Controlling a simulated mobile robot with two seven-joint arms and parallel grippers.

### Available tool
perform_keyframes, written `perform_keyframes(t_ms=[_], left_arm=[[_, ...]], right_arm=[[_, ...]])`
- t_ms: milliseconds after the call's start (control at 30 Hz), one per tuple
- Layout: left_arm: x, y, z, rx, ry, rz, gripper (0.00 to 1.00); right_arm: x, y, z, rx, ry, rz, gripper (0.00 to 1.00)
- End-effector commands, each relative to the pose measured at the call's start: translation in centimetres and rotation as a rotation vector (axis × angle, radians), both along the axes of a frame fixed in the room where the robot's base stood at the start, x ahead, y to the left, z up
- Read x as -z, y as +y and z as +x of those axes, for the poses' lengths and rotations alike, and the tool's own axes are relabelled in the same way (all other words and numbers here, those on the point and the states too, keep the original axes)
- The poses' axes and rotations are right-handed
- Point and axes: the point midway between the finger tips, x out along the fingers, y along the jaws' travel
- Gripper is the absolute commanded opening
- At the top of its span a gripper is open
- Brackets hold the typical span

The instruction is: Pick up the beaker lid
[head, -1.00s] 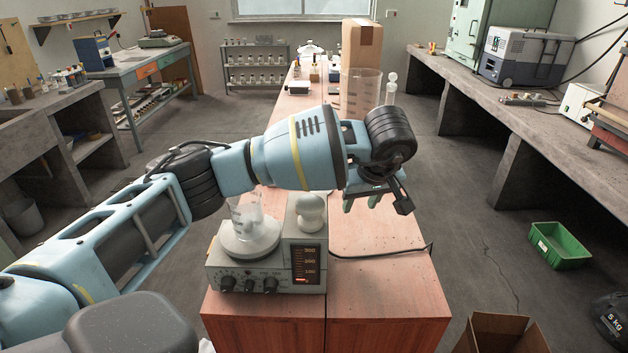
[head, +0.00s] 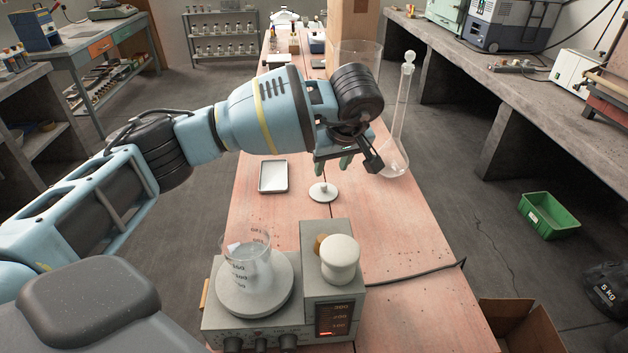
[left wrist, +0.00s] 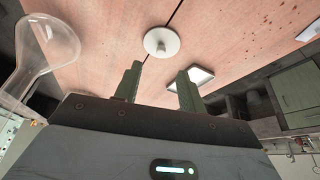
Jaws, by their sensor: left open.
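The beaker lid, a small pale disc with a central knob (head: 323,192), lies flat on the reddish wooden bench top beyond the hotplate. It also shows in the left wrist view, ahead of the fingertips (left wrist: 161,42). My left gripper (head: 332,165) is above the bench, close to the lid but apart from it. Its two green fingers (left wrist: 158,72) are spread with nothing between them. A glass beaker with a clear liquid (head: 247,265) stands on the hotplate's round plate. My right gripper is not in view.
The hotplate (head: 227,326) carries a white rounded knob-like object (head: 340,257). A shallow tray (head: 273,176) lies left of the lid. A long-necked glass flask (head: 395,163) stands to its right, with a large glass vessel (head: 366,53) behind.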

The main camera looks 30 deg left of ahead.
Motion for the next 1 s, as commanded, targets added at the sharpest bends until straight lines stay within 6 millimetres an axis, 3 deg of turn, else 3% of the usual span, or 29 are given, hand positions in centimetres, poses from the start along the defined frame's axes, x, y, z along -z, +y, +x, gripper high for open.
perform_keyframes(t_ms=[367, 600, 833, 1000], left_arm=[[0.1, 0.0, 0.0, 0.000, 0.000, 0.000, 0.40], [2.1, 0.7, 0.5, 0.000, 0.001, 0.000, 0.40], [2.8, 0.9, 0.6, 0.000, 0.001, 0.000, 0.40], [5.0, 1.4, 0.9, -0.002, 0.002, 0.000, 0.40]], right_arm=[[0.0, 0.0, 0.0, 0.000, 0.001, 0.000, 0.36], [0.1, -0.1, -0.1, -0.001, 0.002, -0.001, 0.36], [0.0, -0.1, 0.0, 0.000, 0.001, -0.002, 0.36], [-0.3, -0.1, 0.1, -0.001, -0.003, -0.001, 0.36]])
